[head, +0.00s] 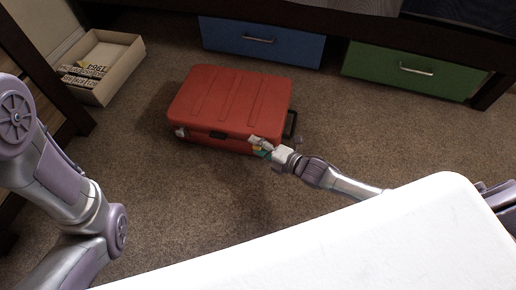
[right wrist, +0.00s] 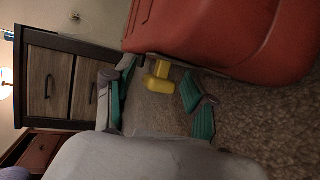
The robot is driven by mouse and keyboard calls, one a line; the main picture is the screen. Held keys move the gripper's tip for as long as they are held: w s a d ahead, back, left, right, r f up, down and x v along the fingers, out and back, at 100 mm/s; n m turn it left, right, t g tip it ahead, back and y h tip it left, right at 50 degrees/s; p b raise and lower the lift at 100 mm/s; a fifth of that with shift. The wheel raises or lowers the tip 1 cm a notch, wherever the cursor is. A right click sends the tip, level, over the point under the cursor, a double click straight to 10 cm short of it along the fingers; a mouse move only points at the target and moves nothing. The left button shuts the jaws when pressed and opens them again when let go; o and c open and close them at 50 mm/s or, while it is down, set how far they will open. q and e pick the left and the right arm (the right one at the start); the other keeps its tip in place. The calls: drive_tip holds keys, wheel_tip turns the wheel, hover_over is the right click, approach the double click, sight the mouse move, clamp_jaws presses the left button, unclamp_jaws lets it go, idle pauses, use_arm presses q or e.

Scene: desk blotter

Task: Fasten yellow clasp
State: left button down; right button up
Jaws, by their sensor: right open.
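A red suitcase (head: 228,98) lies flat and closed on the carpet, with a dark handle (head: 218,134) at its front. The yellow clasp (right wrist: 159,79) sticks out from the suitcase's edge in the right wrist view. In the head view it is mostly hidden by my right gripper (head: 263,147), at the suitcase's front right corner. In the right wrist view the teal fingers of this gripper (right wrist: 154,88) stand apart, one on each side of the clasp; I cannot tell whether they touch it. My left arm shows at the left, but its gripper is out of view.
A pale clasp (head: 181,132) sits at the suitcase's front left. An open cardboard box (head: 130,70) stands at the back left. A blue drawer (head: 262,42) and a green drawer (head: 410,70) are behind. A white surface (head: 340,240) fills the front right. Carpet around the suitcase is clear.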

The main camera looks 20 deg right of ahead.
drive_tip(key=shift+w, duration=0.1)
clamp_jaws()
idle(0.3)
wheel_tip(320, 180, down, 2)
drive_tip(key=shift+f+b, duration=0.2)
drive_tip(key=shift+b, duration=0.35)
unclamp_jaws()
